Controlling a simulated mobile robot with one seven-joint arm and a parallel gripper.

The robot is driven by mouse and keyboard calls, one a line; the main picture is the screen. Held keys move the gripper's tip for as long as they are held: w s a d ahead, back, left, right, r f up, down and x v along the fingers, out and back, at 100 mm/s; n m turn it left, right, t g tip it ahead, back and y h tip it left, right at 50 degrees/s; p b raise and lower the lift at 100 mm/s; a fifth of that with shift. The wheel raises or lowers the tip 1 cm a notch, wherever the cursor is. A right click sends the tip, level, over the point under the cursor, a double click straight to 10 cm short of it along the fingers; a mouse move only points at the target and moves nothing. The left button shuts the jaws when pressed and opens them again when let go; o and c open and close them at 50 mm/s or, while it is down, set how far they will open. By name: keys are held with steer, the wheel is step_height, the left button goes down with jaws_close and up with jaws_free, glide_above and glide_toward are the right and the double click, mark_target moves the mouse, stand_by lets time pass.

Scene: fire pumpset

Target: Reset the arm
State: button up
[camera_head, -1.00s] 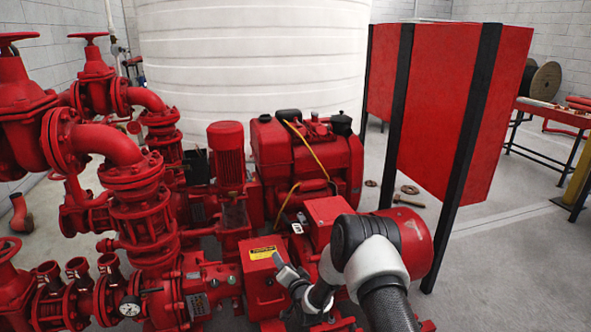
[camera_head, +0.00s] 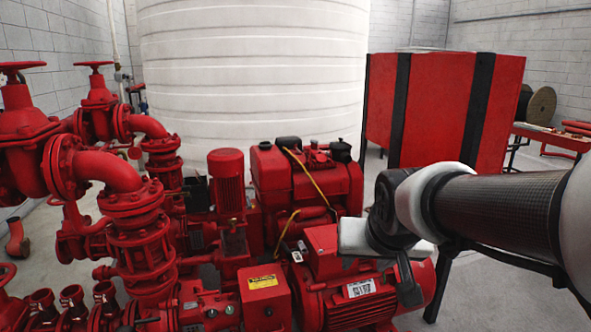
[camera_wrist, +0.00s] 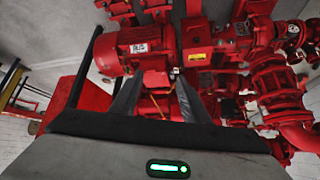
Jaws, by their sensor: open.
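My gripper (camera_wrist: 158,82) shows in the wrist view with its two dark fingers spread apart and nothing between them. In the head view my arm (camera_head: 490,212) reaches in from the right edge, and its wrist end is above the red motor (camera_head: 350,300). The gripper is only partly visible there, with a dark finger (camera_head: 408,282) pointing down in front of the motor. The motor also shows in the wrist view (camera_wrist: 130,50) beyond the fingers. Whether the finger touches the motor I cannot tell.
Red pipes and valves (camera_head: 110,190) fill the left. A red engine (camera_head: 300,180) stands behind the motor. A red tank on black legs (camera_head: 440,110) is at the right, partly behind my arm. A large white tank (camera_head: 250,70) stands at the back.

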steer(key=s+d+g, duration=0.1)
steer(key=s+g, duration=0.1)
steer(key=s, duration=1.3)
step_height(320, 180, up, 27)
steer(key=p, duration=2.8)
steer(key=shift+s+d+r+n, duration=0.15)
steer(key=shift+s+d+n, duration=0.1)
steer(key=shift+n, duration=0.15)
